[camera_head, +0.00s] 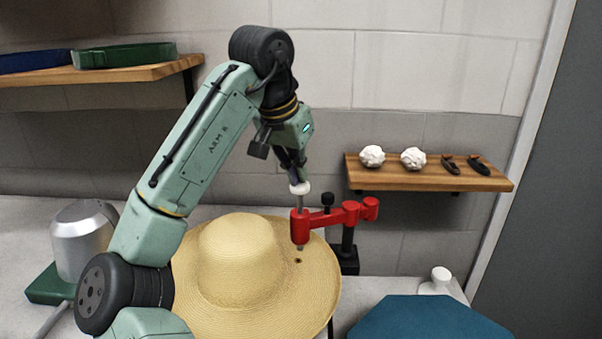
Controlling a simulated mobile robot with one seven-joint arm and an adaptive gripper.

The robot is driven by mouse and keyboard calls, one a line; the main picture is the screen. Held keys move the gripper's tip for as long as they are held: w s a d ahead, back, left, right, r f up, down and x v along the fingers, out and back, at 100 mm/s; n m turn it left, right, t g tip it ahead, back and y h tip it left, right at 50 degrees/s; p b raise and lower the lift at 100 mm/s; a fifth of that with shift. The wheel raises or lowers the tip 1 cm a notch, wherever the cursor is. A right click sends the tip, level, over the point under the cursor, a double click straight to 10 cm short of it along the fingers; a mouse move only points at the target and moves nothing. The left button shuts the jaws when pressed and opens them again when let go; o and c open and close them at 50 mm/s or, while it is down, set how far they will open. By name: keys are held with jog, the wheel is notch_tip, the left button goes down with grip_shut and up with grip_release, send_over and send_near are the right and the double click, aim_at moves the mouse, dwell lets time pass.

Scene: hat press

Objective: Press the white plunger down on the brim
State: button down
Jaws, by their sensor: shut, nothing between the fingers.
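The white plunger knob (300,188) tops a grey shaft that runs down through the red press arm (347,214). The shaft's lower tip shows below the red arm, just above a small dark spot on the brim (318,283) of the straw hat (240,258). I cannot tell whether the tip touches the brim. My gripper (293,178) is shut and points down at the top of the white knob. It appears to touch the knob or sit just above it. My arm hides the left part of the hat.
A black post (348,250) carries the red arm. A blue octagonal surface (428,320) lies at the front right, with a small white object (440,276) behind it. A grey metal device (83,240) stands at the left. Wooden shelves (420,178) hang on the wall.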

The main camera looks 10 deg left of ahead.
notch_tip(320, 180, up, 2)
jog(key=shift+r+p, duration=0.25)
jog(key=shift+p, duration=0.5)
notch_tip(320, 180, up, 5)
jog(key=shift+r, duration=0.1)
jog(key=shift+s, duration=0.1)
